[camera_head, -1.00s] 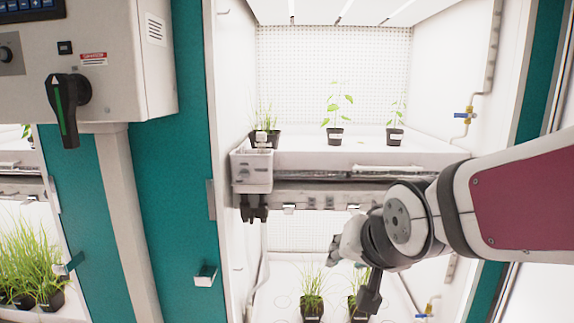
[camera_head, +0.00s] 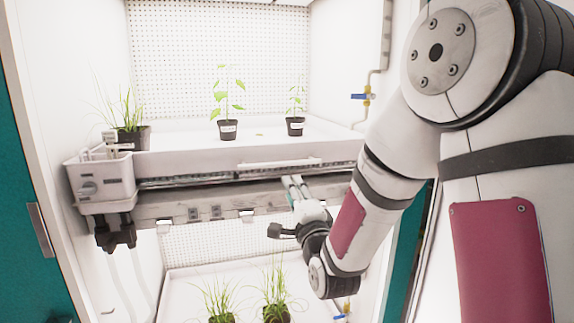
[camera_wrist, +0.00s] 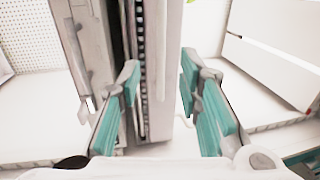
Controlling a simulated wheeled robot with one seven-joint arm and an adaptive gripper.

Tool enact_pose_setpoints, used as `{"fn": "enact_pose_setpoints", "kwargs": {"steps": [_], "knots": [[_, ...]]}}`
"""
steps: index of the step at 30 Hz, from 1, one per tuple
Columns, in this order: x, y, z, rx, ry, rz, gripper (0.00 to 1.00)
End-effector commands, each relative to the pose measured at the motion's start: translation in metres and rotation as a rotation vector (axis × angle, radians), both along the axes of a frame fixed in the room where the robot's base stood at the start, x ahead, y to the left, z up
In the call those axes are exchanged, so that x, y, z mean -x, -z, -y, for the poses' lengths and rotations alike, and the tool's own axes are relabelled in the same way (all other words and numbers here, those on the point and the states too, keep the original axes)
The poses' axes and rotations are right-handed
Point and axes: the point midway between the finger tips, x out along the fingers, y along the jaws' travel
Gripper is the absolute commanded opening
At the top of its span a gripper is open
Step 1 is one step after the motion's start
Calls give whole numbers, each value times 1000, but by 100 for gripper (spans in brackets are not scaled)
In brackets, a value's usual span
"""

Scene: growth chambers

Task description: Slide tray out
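The upper tray (camera_head: 225,158) is a white, shallow tray on a shelf inside the chamber, with a pale handle bar (camera_head: 278,162) along its front face. It holds several small potted plants. My gripper (camera_head: 292,186) is at the tray's front, just below the handle bar and right of the middle. In the wrist view my gripper (camera_wrist: 166,98) is open, its two teal-padded fingers apart. A white front strip of the tray (camera_wrist: 164,60) runs upright between them, with a gap on the right side. Whether the left finger touches the rail is unclear.
A white box with dark fittings and hoses (camera_head: 105,182) hangs at the shelf's left front corner. A lower tray (camera_head: 185,288) with grassy pots sits below. A blue-handled valve (camera_head: 360,97) is on the right wall. The teal frame (camera_head: 30,200) borders the opening.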

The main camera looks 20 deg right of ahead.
Motion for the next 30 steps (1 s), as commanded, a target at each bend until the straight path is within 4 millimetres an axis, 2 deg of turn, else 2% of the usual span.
{"fn": "enact_pose_setpoints", "kwargs": {"steps": [5, 21, 25, 30], "knots": [[-16, -4, 0, -5, -1, 7, 32], [-112, -23, 0, -2, 0, 5, 32], [-126, -26, 0, -1, 0, 4, 32], [-134, -27, 0, -1, 0, 4, 32]]}}
